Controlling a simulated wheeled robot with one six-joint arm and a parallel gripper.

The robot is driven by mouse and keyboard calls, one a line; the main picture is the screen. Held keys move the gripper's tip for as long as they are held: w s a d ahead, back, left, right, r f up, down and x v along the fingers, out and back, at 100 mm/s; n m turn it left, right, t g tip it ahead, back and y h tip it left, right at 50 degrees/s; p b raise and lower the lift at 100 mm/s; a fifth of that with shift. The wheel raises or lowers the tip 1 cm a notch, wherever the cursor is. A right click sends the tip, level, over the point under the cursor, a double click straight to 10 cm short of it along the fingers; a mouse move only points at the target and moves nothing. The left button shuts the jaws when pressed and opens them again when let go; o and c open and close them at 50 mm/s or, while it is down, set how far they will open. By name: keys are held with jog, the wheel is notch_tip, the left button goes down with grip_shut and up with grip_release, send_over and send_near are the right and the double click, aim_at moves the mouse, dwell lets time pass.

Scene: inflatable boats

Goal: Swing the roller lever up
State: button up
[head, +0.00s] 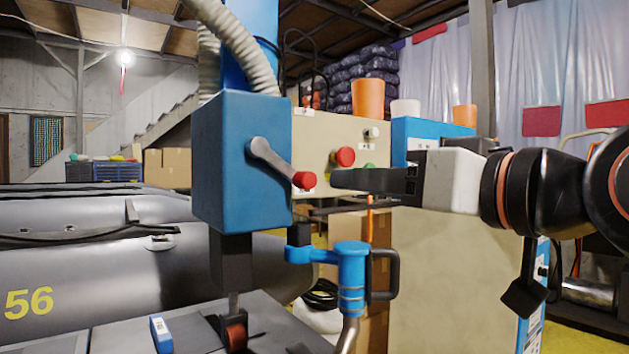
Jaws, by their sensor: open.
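The roller lever (271,160) is a grey metal arm on the side of a blue machine box (222,165). It slopes down to the right and ends in a red knob (304,180). My gripper (334,183) comes in from the right, with its dark fingers pointing left toward the red knob. The fingers are open. Their tips are close to the knob; I cannot tell whether they touch it. Below the box, a dark bracket holds a small reddish roller (236,335) at a grey surface.
A beige control panel (325,135) with a red button (345,156) and a green button (369,167) stands behind my gripper. A blue clamp-like fitting (351,268) is below. A grey inflatable boat (90,230) lies left. Orange cups (368,98) stand atop the cabinets.

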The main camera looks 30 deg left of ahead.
aim_at(311, 180)
jog(key=x, duration=1.2)
grip_shut()
